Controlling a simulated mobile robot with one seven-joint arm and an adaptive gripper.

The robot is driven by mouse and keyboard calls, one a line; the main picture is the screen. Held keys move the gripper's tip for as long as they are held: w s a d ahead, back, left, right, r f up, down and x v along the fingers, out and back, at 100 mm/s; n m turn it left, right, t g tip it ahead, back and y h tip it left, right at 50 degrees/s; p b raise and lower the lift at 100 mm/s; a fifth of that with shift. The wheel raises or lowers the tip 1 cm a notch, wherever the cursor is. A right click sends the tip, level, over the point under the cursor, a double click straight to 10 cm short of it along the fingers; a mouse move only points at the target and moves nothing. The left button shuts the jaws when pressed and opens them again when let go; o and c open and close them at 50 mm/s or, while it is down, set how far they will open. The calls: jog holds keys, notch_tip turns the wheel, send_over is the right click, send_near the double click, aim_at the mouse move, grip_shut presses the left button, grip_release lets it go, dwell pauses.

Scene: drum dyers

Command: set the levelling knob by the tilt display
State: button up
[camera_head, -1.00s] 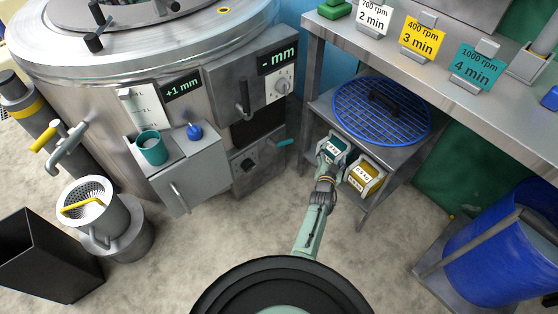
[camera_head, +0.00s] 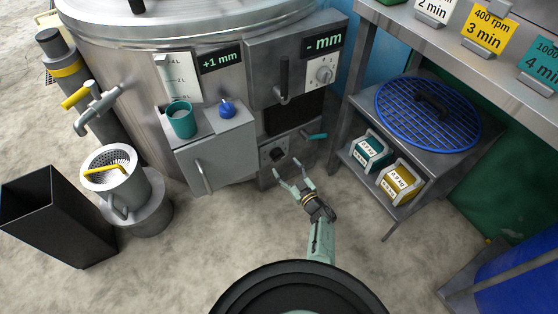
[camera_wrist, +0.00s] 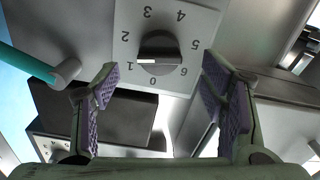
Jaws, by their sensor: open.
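A black knob (camera_head: 273,154) sits on the lower panel of the steel drum machine. In the wrist view the black knob (camera_wrist: 158,55) is on a pale numbered dial plate (camera_wrist: 190,20), its white mark pointing left. My gripper (camera_head: 287,172) is open and empty in front of that panel. In the wrist view its fingers (camera_wrist: 160,82) stand apart on either side below the knob, with no contact visible. One display (camera_head: 220,60) reads "+1 mm". Another display (camera_head: 323,42) shows "- mm" with no number. The pictures do not label which one shows tilt.
A teal lever (camera_head: 317,136) is right of the knob. A light dial (camera_head: 325,73) is above. A teal cup (camera_head: 181,119) and blue knob (camera_head: 227,108) are on the cabinet at left. A shelf with teal (camera_head: 370,153) and yellow (camera_head: 402,181) boxes is at right. Floor in front is clear.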

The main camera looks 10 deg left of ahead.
aim_at(279, 156)
jog(key=b+x, duration=0.2)
jog(key=x, duration=0.3)
jog(key=shift+w+a+f, duration=0.1)
jog(key=shift+w+a, duration=0.35)
jog(key=shift+w, duration=0.05)
jog(key=c, duration=1.2)
jog(key=shift+o, duration=0.2)
jog(key=shift+d+n+b, duration=0.1)
jog(key=shift+n+b, duration=0.55)
jog(key=shift+n, duration=0.55)
jog(key=n, duration=0.3)
jog(key=shift+b, duration=0.4)
